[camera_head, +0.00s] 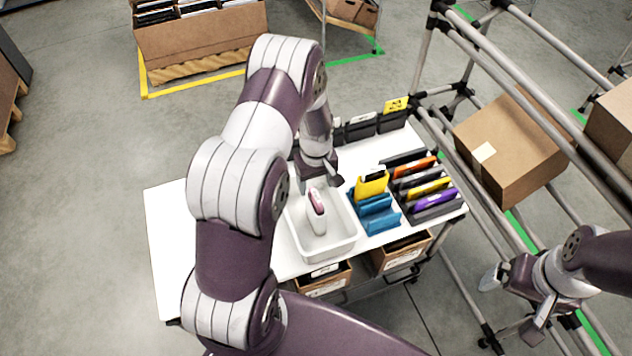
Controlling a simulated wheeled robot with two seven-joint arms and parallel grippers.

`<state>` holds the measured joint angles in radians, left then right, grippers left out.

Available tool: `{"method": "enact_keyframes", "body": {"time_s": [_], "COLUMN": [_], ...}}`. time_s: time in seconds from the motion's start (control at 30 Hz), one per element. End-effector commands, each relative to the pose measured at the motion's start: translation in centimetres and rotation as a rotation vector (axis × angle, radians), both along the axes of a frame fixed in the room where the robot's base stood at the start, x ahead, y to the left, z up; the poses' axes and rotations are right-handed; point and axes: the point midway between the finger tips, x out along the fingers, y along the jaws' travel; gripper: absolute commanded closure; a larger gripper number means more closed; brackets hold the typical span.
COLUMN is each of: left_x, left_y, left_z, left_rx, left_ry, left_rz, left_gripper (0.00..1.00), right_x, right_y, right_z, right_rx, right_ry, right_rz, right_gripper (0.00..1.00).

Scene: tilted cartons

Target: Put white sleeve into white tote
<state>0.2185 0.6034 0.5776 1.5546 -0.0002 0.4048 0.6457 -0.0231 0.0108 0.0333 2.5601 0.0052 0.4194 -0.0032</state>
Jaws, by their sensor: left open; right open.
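The white tote (340,251) stands on the white table, left of the blue holder. A white sleeve (318,222) with a dark pink item at its top is inside the tote outline, roughly upright; whether it touches the floor of the tote is hard to tell. My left gripper (319,184) is open, pointing down just above the sleeve's top, at the back of the tote. My arm hides part of the tote's left side. My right gripper (512,303) is open and empty, off the table at lower right.
A blue holder (376,215) with a yellow sleeve (372,185) stands right of the tote. A dark rack (432,212) holds several coloured sleeves beside it. Dark bins line the table's back. A tilted carton (508,150) rests on the pipe rack at right. The table's (166,225) left part is bare.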

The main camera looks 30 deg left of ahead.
Motion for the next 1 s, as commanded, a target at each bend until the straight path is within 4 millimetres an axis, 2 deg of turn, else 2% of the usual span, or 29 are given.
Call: {"method": "enact_keyframes", "body": {"time_s": [0.07,0.17,0.27,0.3,0.4,0.43,0.5,0.6,1.0], "left_x": [0.0,-0.7,-3.5,-5.3,-9.8,-11.0,-13.1,-14.4,-14.4], "left_y": [-0.1,-1.5,-4.4,-5.6,-7.7,-8.2,-8.8,-9.1,-9.0], "left_z": [0.9,4.5,10.4,12.4,15.9,16.6,17.4,17.7,17.7], "left_rx": [0.0,0.005,0.016,0.023,0.037,0.041,0.047,0.05,0.049], "left_ry": [-0.001,-0.019,-0.055,-0.068,-0.097,-0.103,-0.112,-0.115,-0.111], "left_rz": [-0.005,-0.112,-0.356,-0.462,-0.688,-0.742,-0.833,-0.887,-0.886], "left_gripper": [0.32,0.32,0.32,0.32,0.32,0.32,0.32,0.32,0.32], "right_x": [0.0,0.0,0.0,0.0,0.0,0.0,0.0,0.0,0.0], "right_y": [0.0,0.0,0.0,0.0,0.0,0.0,0.0,0.0,0.0], "right_z": [-0.2,-0.2,-0.2,-0.2,-0.2,-0.2,-0.2,-0.2,-0.2], "right_rx": [0.0,0.0,0.0,0.0,0.0,0.0,0.0,0.0,0.0], "right_ry": [0.0,0.0,0.0,0.0,0.0,0.0,0.0,0.0,0.0], "right_rz": [0.0,0.0,0.0,0.0,0.0,0.0,0.0,0.0,0.0], "right_gripper": [0.0,0.0,0.0,0.0,0.0,0.0,0.0,0.0,0.0]}}
